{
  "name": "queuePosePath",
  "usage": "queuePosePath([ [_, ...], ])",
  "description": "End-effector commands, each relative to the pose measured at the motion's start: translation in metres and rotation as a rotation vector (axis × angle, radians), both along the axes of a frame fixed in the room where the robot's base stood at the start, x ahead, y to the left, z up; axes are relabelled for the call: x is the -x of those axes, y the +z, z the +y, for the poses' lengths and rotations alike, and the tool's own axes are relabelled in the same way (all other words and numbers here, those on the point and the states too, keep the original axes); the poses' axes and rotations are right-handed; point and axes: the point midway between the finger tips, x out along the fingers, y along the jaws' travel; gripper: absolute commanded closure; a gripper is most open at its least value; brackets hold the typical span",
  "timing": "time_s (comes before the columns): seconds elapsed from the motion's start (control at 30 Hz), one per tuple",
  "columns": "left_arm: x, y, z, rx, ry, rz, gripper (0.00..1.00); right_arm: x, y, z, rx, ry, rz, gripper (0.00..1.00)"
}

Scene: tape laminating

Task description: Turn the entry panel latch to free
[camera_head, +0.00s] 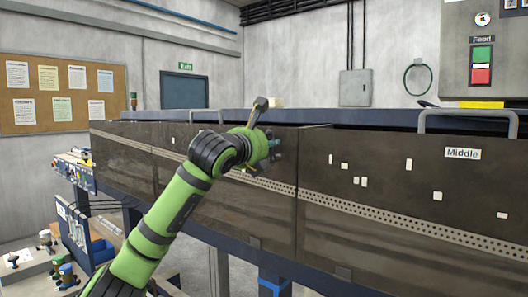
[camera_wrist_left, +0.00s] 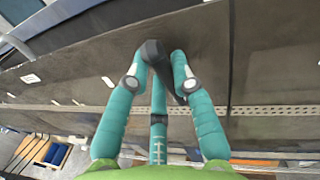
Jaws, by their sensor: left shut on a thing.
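The entry panel latch (camera_wrist_left: 153,47) is a dark grey lever in the left wrist view, against the brown panel (camera_wrist_left: 100,55). Its upper end lies between my left fingertips, and its body slants down to the right behind a finger. My left gripper (camera_wrist_left: 159,56) has teal fingers closed around it. In the head view my left gripper (camera_head: 275,147) is at the panel front (camera_head: 225,200), near the seam with the panel labelled Middle (camera_head: 400,175). My wrist hides the latch there. No entry label is readable. My right gripper is in neither view.
Metal handles stand on the top edge, one at right (camera_head: 468,113) and one behind my wrist (camera_head: 206,112). A perforated strip (camera_head: 390,215) runs along the panels. A low workbench with small parts (camera_head: 30,262) is at left.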

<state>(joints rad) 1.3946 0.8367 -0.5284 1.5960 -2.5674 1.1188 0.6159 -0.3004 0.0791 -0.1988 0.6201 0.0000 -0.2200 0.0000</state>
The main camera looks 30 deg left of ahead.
Motion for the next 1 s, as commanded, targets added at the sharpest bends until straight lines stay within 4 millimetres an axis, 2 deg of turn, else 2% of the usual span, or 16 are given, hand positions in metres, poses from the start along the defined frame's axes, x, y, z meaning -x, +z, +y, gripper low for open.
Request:
queuePosePath([
  [0.33, 0.0002, -0.0006, -0.0057, -0.136, -0.001, -0.009, 1.0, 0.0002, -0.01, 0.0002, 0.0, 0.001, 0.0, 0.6],
  [0.87, 0.0, 0.0, -0.0065, -0.16, -0.001, -0.01, 1.0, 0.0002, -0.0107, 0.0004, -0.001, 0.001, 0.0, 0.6],
  [0.9, 0.0, -0.0001, -0.0065, -0.16, -0.001, -0.01, 0.68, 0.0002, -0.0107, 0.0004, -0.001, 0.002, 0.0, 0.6],
  [0.93, 0.0, 0.0, -0.0065, -0.16, -0.001, -0.011, 0.56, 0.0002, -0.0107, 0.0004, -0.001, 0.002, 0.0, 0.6],
  [0.97, 0.0, 0.0, -0.0065, -0.16, -0.001, -0.011, 0.51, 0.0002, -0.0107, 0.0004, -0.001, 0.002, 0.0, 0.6],
  [1.0, 0.0002, 0.0, -0.0064, -0.159, -0.001, -0.011, 0.51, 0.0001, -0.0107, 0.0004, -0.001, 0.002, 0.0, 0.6],
])
